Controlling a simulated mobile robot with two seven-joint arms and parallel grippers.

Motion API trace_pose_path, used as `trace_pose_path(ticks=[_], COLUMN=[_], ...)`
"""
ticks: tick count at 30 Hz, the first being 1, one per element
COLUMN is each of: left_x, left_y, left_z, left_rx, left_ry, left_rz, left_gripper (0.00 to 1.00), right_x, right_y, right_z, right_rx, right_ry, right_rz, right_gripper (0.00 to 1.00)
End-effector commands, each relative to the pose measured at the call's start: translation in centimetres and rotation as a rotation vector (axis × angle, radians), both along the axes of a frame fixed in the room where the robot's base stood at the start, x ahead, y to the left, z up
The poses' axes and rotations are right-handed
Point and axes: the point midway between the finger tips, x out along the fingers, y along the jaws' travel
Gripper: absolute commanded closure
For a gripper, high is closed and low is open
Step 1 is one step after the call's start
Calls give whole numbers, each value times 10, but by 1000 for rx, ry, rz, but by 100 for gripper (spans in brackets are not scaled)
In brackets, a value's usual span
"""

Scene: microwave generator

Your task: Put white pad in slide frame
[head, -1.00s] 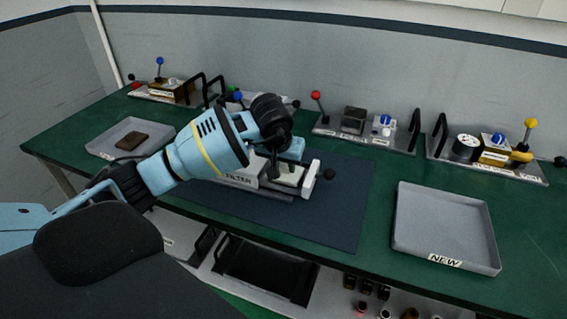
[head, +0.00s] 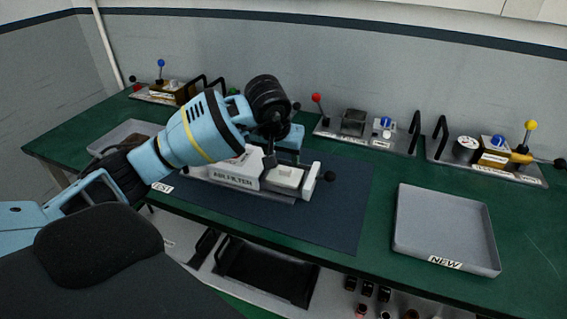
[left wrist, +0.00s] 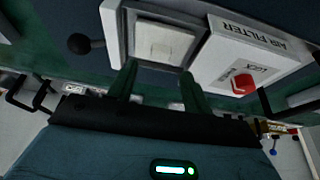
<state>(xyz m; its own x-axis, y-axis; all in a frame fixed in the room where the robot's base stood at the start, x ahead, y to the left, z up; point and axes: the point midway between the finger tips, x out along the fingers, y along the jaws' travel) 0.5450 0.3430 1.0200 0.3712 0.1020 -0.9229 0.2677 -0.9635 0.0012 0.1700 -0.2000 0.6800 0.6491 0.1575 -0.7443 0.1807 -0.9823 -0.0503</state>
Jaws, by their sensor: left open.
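The white pad (head: 288,177) lies inside the slide frame (head: 309,179) at the right end of the white air filter unit (head: 236,175). In the left wrist view the pad (left wrist: 163,43) is a pale square with the frame's rim (left wrist: 113,30) around it. My left gripper (head: 271,158) is above and just behind the unit, partly hidden by its own wrist. In the left wrist view its two dark fingers (left wrist: 158,87) are apart with nothing between them, clear of the pad. My right gripper is not in view.
The unit stands on a dark blue mat (head: 340,205). The grey NEW tray (head: 445,228) at right is empty. Lever panels (head: 366,133) line the wall. A black knob (head: 330,176) sticks out beside the frame.

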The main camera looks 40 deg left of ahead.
Motion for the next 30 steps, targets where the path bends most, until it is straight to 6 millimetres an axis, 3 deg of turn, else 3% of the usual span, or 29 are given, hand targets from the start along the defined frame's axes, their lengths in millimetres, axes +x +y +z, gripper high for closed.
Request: trace_pose_path(ticks=[6,12,30], left_x=[-15,-23,-25], left_y=[-4,-6,-7], left_z=[39,57,60], left_rx=[3,2,1], left_ry=[-1,0,2], left_rz=[0,1,1], left_gripper=[50,50,50], right_x=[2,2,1], right_y=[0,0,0], right_z=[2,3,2], right_rx=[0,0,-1], right_ry=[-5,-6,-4], right_rz=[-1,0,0], right_gripper=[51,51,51])
